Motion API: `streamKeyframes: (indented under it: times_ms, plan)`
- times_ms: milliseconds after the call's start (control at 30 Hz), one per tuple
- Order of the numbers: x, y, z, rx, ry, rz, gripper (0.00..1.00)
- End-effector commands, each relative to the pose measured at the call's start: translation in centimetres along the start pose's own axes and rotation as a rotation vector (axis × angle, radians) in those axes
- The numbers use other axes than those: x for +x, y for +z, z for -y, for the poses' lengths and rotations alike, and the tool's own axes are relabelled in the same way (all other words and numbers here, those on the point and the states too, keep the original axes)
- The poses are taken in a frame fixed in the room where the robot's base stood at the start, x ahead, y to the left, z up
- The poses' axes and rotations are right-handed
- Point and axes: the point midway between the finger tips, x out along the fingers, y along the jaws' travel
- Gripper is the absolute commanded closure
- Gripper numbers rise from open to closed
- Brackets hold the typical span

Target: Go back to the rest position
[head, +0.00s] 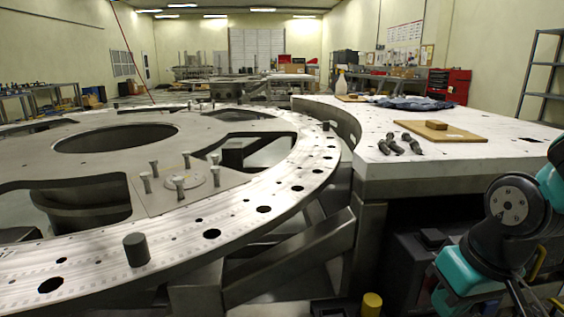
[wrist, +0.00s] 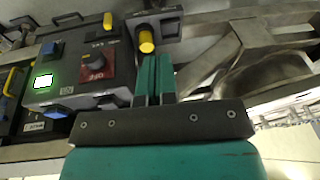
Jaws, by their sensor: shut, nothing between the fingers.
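My gripper (wrist: 155,80) shows in the wrist view with its two teal fingers pressed together and nothing between them. In the head view my teal and black arm is folded at the lower right, and the gripper itself is out of that view.
The large turret plate (head: 75,271) with bolt holes fills the left. A white worktable (head: 480,160) on the right holds several bolts (head: 390,145), a wooden board (head: 442,131) and blue cloth. A yellow-topped cylinder (head: 372,300) stands low between them. Shelving (head: 540,75) stands far right.

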Motion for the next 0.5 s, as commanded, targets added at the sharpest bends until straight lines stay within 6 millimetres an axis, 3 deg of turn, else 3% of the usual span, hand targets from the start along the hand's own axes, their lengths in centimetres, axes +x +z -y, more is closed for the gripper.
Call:
streamKeyframes:
  times_ms: [100, 300, 500]
  plan:
    - [-2.2, 1.6, 5.1, -0.157, -0.122, 0.025, 1.00]
    - [-6.8, 6.0, 11.4, -0.436, -0.280, 0.091, 1.00]
    - [-12.2, 4.4, 11.7, -0.414, -0.274, 0.092, 1.00]
